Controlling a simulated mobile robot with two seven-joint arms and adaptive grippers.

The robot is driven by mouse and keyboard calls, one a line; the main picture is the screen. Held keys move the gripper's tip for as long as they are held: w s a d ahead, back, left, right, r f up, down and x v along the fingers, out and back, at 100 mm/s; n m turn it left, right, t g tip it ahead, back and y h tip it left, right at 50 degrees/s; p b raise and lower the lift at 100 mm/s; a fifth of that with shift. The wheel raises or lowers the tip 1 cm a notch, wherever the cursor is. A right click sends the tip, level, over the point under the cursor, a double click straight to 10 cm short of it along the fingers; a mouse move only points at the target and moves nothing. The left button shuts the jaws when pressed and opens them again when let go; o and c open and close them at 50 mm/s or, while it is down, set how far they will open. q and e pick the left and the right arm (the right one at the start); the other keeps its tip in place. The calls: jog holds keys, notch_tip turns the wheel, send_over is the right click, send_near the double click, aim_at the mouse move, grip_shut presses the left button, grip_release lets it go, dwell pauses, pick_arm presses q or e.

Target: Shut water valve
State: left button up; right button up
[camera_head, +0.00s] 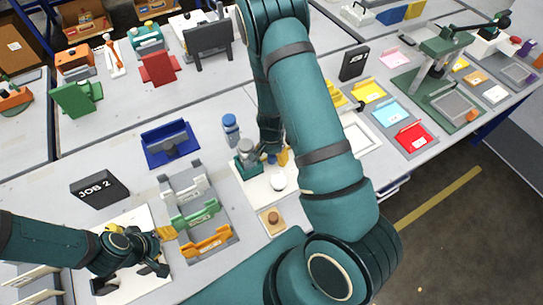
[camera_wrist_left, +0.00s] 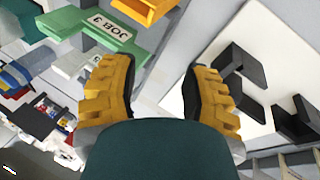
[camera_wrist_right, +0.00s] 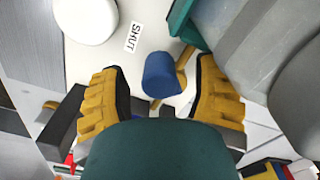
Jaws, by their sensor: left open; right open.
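In the right wrist view a blue cylindrical knob (camera_wrist_right: 161,75) with a yellow lever bar (camera_wrist_right: 184,62) beside it stands on a white board, near a label reading SHUT (camera_wrist_right: 133,37). I take it to be the water valve. My right gripper (camera_wrist_right: 158,66) is open, with one finger on each side of the blue knob; I cannot tell whether either finger touches it. In the head view the right gripper (camera_head: 275,157) is partly hidden by its arm. My left gripper (camera_head: 138,234) is open and empty over another white board (camera_head: 150,285); its fingers show in the left wrist view (camera_wrist_left: 160,80).
A white round object (camera_head: 278,180) and a teal-and-grey unit (camera_head: 246,156) stand on the valve's board (camera_head: 258,197). A blue-capped bottle (camera_head: 230,127) is behind. Green (camera_head: 194,215) and orange (camera_head: 208,242) trays lie between the grippers. A black JOB 2 block (camera_head: 99,188) stands at left.

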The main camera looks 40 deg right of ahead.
notch_tip(320, 180, up, 10)
jog(key=shift+a+r, duration=0.1)
jog(key=shift+r, duration=0.7)
